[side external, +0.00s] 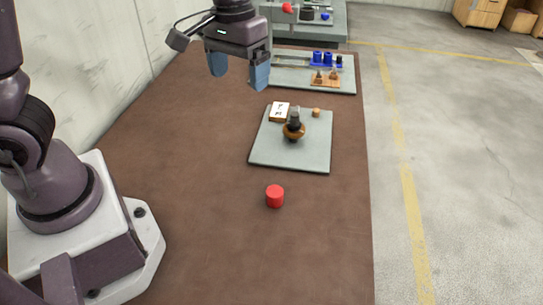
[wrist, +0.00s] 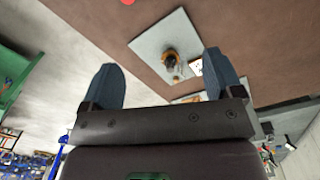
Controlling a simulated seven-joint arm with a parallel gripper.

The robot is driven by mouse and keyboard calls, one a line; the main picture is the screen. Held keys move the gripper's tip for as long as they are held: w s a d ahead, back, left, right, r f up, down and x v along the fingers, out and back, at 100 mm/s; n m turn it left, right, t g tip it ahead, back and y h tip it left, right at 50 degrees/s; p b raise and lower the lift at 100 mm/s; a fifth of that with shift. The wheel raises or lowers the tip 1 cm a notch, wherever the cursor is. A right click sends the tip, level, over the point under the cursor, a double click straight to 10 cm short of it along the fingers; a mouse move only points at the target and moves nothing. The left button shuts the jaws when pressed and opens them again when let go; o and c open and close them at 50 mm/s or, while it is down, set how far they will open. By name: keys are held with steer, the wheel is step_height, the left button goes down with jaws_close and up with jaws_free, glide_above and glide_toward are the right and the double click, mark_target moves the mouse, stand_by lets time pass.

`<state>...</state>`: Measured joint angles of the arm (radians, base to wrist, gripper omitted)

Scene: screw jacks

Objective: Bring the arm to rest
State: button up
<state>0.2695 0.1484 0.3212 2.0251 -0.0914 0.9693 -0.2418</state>
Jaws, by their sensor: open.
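My gripper (side external: 239,79) is open and empty, raised above the brown table (side external: 190,180) toward its far left side. Its two blue-grey fingers stand apart in the wrist view (wrist: 168,82). A screw jack (side external: 294,126) with an orange-brown round body and dark top stands on a grey mat (side external: 290,157), in front of and below my gripper. The jack also shows in the wrist view (wrist: 172,60), between the fingertips but well away from them. A red cylinder (side external: 275,196) stands upright on the bare table nearer the camera.
A white-topped block (side external: 279,112) and a small orange-brown piece (side external: 316,113) are on the mat. A farther grey mat (side external: 345,84) holds blue cylinders (side external: 322,58) and a wooden board (side external: 325,82) with small pieces. The front of the table is mostly clear. A wall borders the left.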

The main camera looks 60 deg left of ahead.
steer(key=s+r+m+t, duration=0.4)
steer(key=s+r, duration=0.4)
steer(key=s, duration=0.6)
steer(key=shift+d+r+t, duration=0.2)
steer(key=shift+t, duration=0.5)
steer(key=shift+c, duration=0.5)
